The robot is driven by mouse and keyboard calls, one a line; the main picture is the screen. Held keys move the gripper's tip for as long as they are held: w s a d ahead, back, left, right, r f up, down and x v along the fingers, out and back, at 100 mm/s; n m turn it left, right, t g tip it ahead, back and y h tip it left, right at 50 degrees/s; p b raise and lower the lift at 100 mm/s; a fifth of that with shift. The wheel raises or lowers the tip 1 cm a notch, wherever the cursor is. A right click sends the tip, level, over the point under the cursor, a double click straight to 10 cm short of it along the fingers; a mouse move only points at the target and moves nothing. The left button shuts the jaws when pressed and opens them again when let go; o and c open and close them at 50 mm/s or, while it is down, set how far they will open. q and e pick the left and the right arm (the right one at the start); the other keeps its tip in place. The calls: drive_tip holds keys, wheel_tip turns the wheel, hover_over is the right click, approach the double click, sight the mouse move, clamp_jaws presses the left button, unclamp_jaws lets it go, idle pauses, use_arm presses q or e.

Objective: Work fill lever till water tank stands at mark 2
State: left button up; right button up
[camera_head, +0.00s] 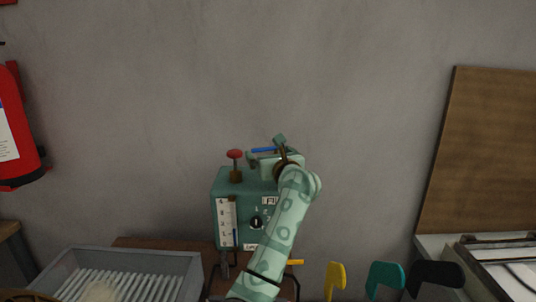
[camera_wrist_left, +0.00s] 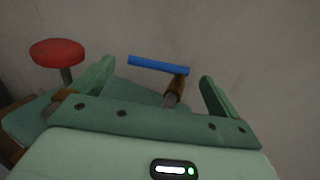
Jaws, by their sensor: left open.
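A green machine box (camera_head: 228,180) stands against the wall. Its white level gauge (camera_head: 227,213) has numbered marks and a short blue column low on it; the exact reading is too small to tell. A blue-handled lever (camera_head: 263,150) with a brown stem is on top; it also shows in the left wrist view (camera_wrist_left: 158,65). My left gripper (camera_head: 267,153) is above the box, open, with its fingers (camera_wrist_left: 157,75) on either side of the lever, apparently not gripping it. My right gripper is not in view.
A red mushroom knob (camera_head: 235,155) stands on the box, left of the lever. A dark dial (camera_head: 256,222) is on its front. A grey ribbed tray (camera_head: 190,276) is at left. Yellow (camera_head: 335,277), teal (camera_head: 385,274) and black (camera_head: 436,273) foot-shaped forms stand at right.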

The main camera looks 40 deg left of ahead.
sight(265, 150)
use_arm(q)
drive_tip(key=shift+x, duration=1.35)
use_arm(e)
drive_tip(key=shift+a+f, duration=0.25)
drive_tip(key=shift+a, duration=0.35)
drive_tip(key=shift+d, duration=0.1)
use_arm(q)
drive_tip(key=c, duration=1.2)
drive_tip(key=m+t+h+p, duration=0.1)
drive_tip(key=p, duration=0.1)
drive_tip(key=a+m+t+h+p, duration=0.1)
drive_tip(key=shift+r+t+p, duration=0.35)
drive_tip(key=shift+t+p, duration=0.05)
drive_tip(key=shift+f+m, duration=0.1)
drive_tip(key=shift+m, duration=0.2)
drive_tip(key=shift+w+f+t+h, duration=0.1)
drive_tip(key=shift+f+t+h, duration=0.2)
drive_tip(key=shift+t, duration=0.1)
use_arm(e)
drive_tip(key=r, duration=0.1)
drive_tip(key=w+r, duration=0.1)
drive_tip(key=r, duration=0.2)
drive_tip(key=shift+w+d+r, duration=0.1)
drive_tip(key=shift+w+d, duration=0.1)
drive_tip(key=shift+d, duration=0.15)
